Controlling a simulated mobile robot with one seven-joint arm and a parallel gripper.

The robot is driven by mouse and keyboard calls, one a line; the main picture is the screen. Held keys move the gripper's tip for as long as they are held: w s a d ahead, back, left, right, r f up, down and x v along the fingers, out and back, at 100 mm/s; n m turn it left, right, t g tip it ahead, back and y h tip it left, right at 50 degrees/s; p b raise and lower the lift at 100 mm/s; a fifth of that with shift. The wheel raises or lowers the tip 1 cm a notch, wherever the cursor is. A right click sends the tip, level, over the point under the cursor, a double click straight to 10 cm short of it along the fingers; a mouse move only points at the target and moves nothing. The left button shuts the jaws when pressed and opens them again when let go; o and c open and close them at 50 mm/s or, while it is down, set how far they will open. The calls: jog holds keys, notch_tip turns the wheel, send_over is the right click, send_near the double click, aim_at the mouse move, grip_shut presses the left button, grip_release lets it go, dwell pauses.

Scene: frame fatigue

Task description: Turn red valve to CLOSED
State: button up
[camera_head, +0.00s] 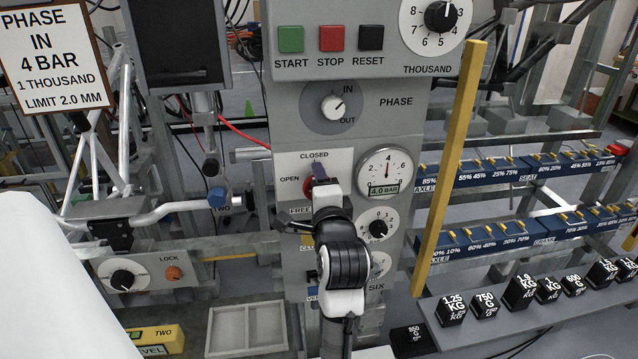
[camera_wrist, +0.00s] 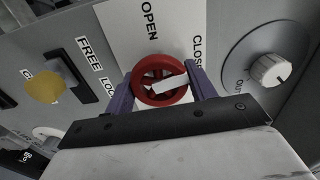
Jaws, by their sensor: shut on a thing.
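The red valve (camera_head: 307,187) is a small wheel on a white plate of the grey panel, mostly hidden behind my gripper in the head view. The plate reads CLOSED above and OPEN at left. In the wrist view the red wheel (camera_wrist: 144,92) shows between my purple fingers, with a white pointer bar (camera_wrist: 169,84) across it. The bar points to the CLOSED side, tilted slightly toward OPEN. My gripper (camera_wrist: 161,76) is shut on the wheel, one finger on each side. In the head view my gripper (camera_head: 321,172) reaches the plate from below.
A pressure gauge (camera_head: 386,174) marked 4.0 BAR sits right of the valve. The PHASE knob (camera_head: 333,107) is above; it also shows at right in the wrist view (camera_wrist: 270,71). A yellow knob (camera_wrist: 46,86) is at left there. A yellow upright bar (camera_head: 449,165) stands right of the panel.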

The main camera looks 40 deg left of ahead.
jog(key=shift+m+p, duration=0.3)
jog(key=shift+m, duration=0.9)
jog(key=o, duration=1)
